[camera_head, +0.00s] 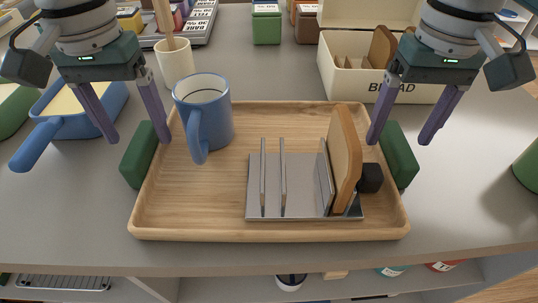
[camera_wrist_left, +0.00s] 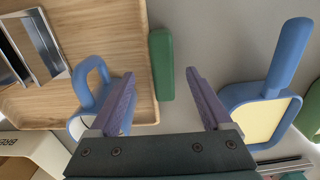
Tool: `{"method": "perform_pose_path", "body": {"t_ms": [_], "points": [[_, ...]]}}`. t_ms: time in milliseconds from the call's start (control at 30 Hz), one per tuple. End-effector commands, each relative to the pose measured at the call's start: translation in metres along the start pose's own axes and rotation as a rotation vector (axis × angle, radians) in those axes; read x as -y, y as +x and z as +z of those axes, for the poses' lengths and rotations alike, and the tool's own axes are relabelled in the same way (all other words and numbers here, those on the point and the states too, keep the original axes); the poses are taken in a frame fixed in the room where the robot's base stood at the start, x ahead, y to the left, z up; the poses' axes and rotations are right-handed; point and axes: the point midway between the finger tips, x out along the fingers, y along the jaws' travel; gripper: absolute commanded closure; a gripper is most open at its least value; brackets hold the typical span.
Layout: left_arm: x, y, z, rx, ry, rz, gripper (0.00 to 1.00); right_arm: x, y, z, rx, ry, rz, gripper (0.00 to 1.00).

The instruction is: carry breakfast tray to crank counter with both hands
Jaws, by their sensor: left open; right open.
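The wooden breakfast tray (camera_head: 205,200) lies flat on a grey counter, with a green handle at its left end (camera_head: 139,155) and right end (camera_head: 399,155). It carries a blue mug (camera_head: 205,115) at back left and a metal rack (camera_head: 285,202) holding a bread slice (camera_head: 343,155) at right. My left gripper (camera_head: 140,138) is open over the left handle; in the left wrist view the handle (camera_wrist_left: 161,62) shows just beyond the gap between its fingertips (camera_wrist_left: 161,76). My right gripper (camera_head: 399,140) is open over the right handle. Neither grips anything.
A blue-handled dish with a yellow inside (camera_head: 75,103) stands left of the tray. A cream cup (camera_head: 175,62) and a cream bread box (camera_head: 400,88) stand behind it. A green tin (camera_head: 266,25) is further back. The counter's front edge lies just before the tray.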

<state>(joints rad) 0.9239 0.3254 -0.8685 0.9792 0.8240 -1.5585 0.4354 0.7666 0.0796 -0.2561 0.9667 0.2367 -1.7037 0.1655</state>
Motion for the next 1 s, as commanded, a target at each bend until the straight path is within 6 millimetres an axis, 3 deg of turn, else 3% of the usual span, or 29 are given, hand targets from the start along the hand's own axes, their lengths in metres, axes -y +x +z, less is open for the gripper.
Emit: {"method": "perform_pose_path", "body": {"t_ms": [300,767,1000], "points": [[0.000,0.028,0.000,0.001,-0.001,0.000,0.18,0.000,0.028,0.000,0.001,-0.001,0.001,0.18],[0.000,0.032,0.000,-0.001,0.000,0.000,0.18,0.000,0.032,0.000,0.000,-0.001,0.001,0.18],[0.000,0.032,0.000,-0.001,0.000,0.000,0.44,0.000,0.032,0.000,0.000,-0.001,0.001,0.44]]}}
